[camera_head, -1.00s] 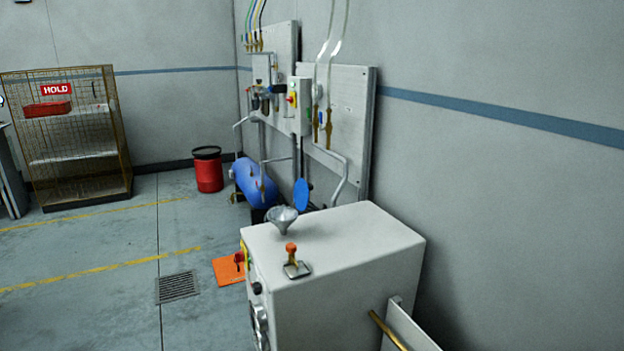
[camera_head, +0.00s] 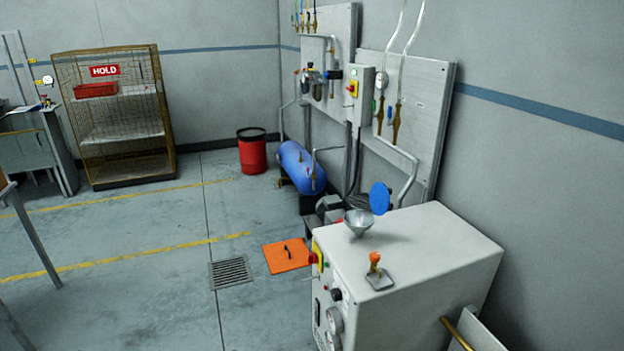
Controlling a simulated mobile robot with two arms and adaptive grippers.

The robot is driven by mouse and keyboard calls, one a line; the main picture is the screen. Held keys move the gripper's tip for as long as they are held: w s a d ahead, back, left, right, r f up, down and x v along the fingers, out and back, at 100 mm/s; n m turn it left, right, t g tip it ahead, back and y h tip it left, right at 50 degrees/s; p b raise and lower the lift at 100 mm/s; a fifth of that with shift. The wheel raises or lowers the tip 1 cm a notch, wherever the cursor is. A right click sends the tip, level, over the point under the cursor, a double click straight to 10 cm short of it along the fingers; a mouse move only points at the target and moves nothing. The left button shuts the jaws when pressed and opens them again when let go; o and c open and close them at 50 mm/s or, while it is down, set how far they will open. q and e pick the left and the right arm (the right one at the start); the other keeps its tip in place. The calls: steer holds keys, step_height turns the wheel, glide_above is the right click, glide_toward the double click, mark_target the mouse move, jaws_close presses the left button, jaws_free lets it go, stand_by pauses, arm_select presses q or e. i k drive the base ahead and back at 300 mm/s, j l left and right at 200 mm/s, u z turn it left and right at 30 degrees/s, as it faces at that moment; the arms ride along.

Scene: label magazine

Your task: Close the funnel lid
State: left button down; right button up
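A metal funnel (camera_head: 358,222) stands on top of the white machine cabinet (camera_head: 430,250), near its far left edge. A round blue disc, which looks like the funnel lid (camera_head: 380,198), stands upright at the funnel's back right rim. The funnel's mouth is uncovered. Neither of my grippers shows in the head view.
An orange-topped knob on a small plate (camera_head: 376,268) stands on the cabinet in front of the funnel. A brass bar (camera_head: 455,333) sticks out at the cabinet's lower right. An orange floor plate (camera_head: 287,256) and a drain grate (camera_head: 230,272) lie left of it. The floor at left is mostly clear.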

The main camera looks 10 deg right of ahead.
mark_target(380, 198)
steer(key=i+j+u, duration=0.15)
steer(key=i+j, duration=0.25)
steer(key=i+j+u, duration=0.35)
steer(key=i+j, duration=0.2)
steer(key=i, duration=0.25)
steer(key=i+j+u, duration=0.15)
steer(key=i, duration=0.3)
steer(key=i+z, duration=0.3)
steer(key=z, duration=0.15)
steer(key=i+j+z, duration=0.15)
steer(key=i+z, duration=0.15)
steer(key=z, duration=0.15)
steer(key=i+j+z, duration=0.2)
steer(key=z, duration=0.25)
steer(key=i+j+z, duration=0.25)
steer(key=z, duration=0.25)
